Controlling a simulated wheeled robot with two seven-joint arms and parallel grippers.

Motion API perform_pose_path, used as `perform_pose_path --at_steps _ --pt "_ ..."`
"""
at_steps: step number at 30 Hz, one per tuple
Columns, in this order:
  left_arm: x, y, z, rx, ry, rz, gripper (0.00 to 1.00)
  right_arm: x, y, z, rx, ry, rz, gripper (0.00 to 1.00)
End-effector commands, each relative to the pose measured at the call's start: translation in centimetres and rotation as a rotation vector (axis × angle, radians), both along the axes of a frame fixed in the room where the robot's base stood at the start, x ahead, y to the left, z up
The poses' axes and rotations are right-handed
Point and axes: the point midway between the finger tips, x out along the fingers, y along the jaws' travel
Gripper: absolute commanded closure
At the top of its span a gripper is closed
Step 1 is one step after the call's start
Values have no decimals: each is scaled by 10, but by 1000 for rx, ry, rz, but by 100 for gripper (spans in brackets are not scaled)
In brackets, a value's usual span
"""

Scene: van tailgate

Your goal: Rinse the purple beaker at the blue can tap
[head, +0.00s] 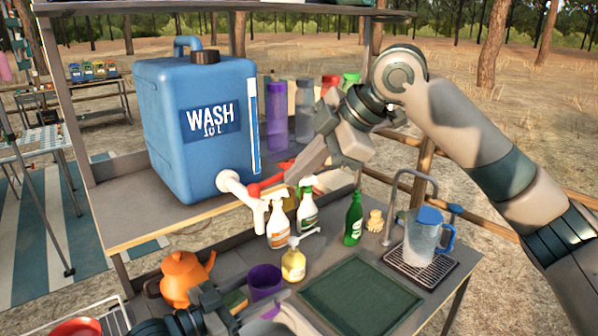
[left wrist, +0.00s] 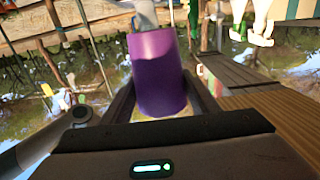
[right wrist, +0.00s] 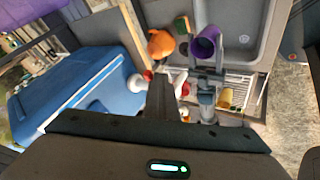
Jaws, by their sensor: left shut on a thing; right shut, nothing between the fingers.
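The blue water can (head: 200,130), marked WASH, stands on the upper shelf with its white tap (head: 243,187) pointing down over the shelf edge. A red lever (head: 270,186) sits at the tap. My right gripper (head: 288,186) is shut and empty with its tips at the lever; I cannot tell if they touch. In the right wrist view its closed fingers (right wrist: 163,85) partly hide the tap. The purple beaker (head: 265,280) is below the tap, gripped by my left gripper (head: 262,308). In the left wrist view the beaker (left wrist: 160,70) sits between both fingers.
An orange kettle (head: 182,278) is left of the beaker. Spray bottles (head: 278,225), a yellow soap bottle (head: 293,263) and a green bottle (head: 353,220) stand close by. A dark green mat (head: 358,297) and a clear jug (head: 420,243) are to the right.

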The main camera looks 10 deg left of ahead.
Motion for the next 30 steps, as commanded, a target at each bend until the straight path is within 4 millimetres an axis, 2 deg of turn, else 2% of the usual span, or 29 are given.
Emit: perform_pose_path --at_steps 8,15,24,30 --pt "0 0 1 -1 -1 0 67 -5 -8 -2 0 -2 -3 100" --pt "0 0 1 -1 -1 0 67 -29 -31 -8 0 -3 -1 100" --pt "0 0 1 -1 -1 0 67 -31 -68 38 1 -4 -4 100" --pt "0 0 0 -1 -1 0 67 -33 -86 60 1 -2 -3 100"
